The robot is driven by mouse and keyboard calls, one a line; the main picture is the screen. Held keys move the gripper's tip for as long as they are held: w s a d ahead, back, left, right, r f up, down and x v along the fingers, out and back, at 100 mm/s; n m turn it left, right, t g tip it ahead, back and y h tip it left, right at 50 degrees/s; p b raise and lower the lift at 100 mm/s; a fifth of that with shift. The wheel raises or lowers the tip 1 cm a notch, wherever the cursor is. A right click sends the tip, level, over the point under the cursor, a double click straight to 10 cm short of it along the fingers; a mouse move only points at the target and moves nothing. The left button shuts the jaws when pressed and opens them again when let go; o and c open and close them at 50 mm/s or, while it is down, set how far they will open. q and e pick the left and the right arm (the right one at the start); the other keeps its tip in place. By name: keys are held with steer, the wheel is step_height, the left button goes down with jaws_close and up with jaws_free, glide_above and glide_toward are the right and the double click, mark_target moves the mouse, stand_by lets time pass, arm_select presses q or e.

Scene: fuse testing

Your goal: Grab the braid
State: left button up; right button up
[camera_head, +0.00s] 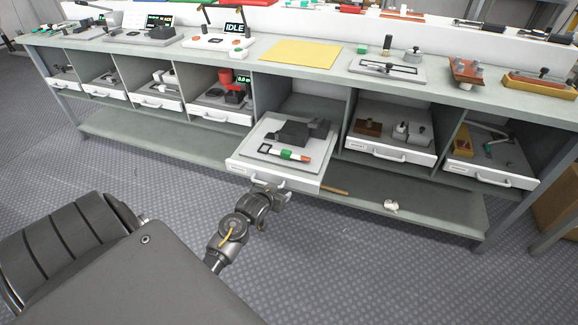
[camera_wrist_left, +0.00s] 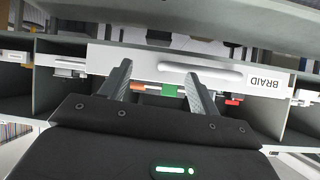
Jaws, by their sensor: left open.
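The drawer labelled BRAID (camera_wrist_left: 265,82) is pulled out from the middle of the bench; in the head view its front (camera_head: 262,176) faces me. In it lie a dark block-shaped fixture (camera_head: 300,133) and a small strip (camera_head: 286,154) with green, white and orange parts. I cannot tell which part is the braid. My left gripper (camera_head: 272,193) is just in front of the drawer's handle. In the left wrist view its two fingers (camera_wrist_left: 158,70) are apart, with the white handle (camera_wrist_left: 205,73) beyond; contact is unclear. My right gripper is not in view.
Other drawers, such as the one at right (camera_head: 392,149), hold parts. The bench top (camera_head: 225,53) carries a yellow mat (camera_head: 299,53), instruments and fixtures. A small white item (camera_head: 391,205) lies on the lower shelf (camera_head: 425,208). The floor in front is clear.

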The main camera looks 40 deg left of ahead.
arm_select(q)
steer(key=n+t+y, duration=0.1)
steer(key=t, duration=0.1)
glide_toward(286, 151)
steer(key=shift+b+x, duration=0.45)
steer(key=shift+x, duration=0.45)
steer(key=shift+f+b+x, duration=0.2)
steer(key=shift+b+x, duration=0.5)
steer(key=shift+x, duration=1.9)
steer(key=shift+w, duration=0.2)
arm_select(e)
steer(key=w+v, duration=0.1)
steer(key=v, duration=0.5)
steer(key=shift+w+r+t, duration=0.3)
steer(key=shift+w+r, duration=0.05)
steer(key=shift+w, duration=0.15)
arm_select(q)
steer(key=c, duration=1.1)
steer(key=shift+r, duration=0.1)
